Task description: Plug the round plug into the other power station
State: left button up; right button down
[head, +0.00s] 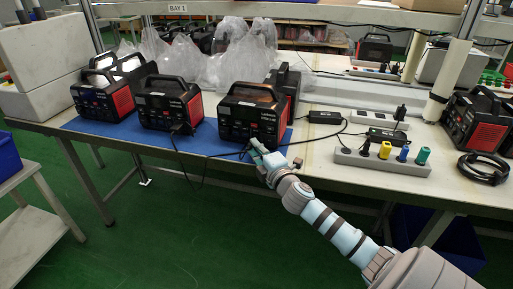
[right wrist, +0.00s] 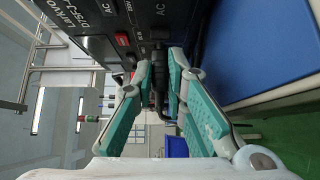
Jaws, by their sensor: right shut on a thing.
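My right gripper (head: 253,147) is at the lower front of the right-hand power station (head: 250,112) on the blue mat. In the right wrist view my right gripper (right wrist: 159,78) is shut on a black plug (right wrist: 159,68), close to the station's black front panel (right wrist: 95,22) with its AC labels. I cannot tell whether the plug touches or enters a socket. The middle power station (head: 168,104) stands to the left, with a dark plug (head: 181,128) at its front. A black cable (head: 190,180) hangs from there below the table edge. My left gripper is not in view.
Another power station (head: 103,97) stands at the mat's left end. Right of the mat (head: 205,140) are a black adapter (head: 324,117), a grey power strip (head: 380,162) with coloured plugs and a coiled black cable (head: 483,169). Clear plastic bags (head: 235,55) lie behind.

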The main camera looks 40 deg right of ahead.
jog(key=shift+d, duration=0.1)
dwell(0.3)
jog(key=shift+w+d, duration=0.3)
jog(key=shift+d, duration=0.05)
jog(key=shift+d, duration=0.1)
dwell(0.3)
jog(key=shift+w+d, duration=0.2)
jog(key=shift+d, duration=0.3)
dwell(0.4)
jog(key=shift+s+a, duration=0.1)
jog(key=shift+a, duration=0.05)
dwell(0.3)
jog(key=shift+s+f, duration=0.1)
